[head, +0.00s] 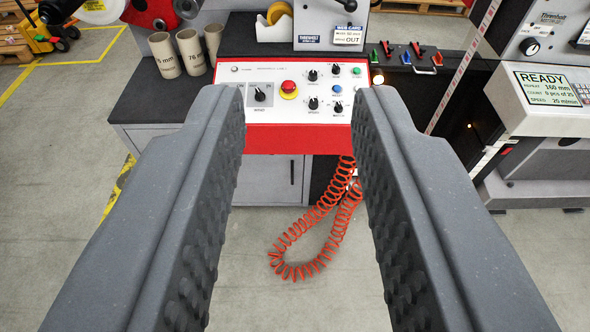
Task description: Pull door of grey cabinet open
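The grey cabinet (150,140) stands under a black bench top, ahead of me and low in the view. Its door (262,180) shows between my fingers, below the red and white control panel, and looks shut. A small upright handle (292,170) shows near the door's right side. My gripper (303,98) is open and empty, with its two dark studded fingers spread wide. It appears above and in front of the door, apart from it. The left finger hides part of the cabinet front, and the panel hides the door's top.
The control panel (300,95) juts out over the door. A coiled orange cable (285,262) hangs in a loop just right of the door. Cardboard cores (165,55) stand on the bench. A machine with a READY screen (548,88) stands right. Floor in front is clear.

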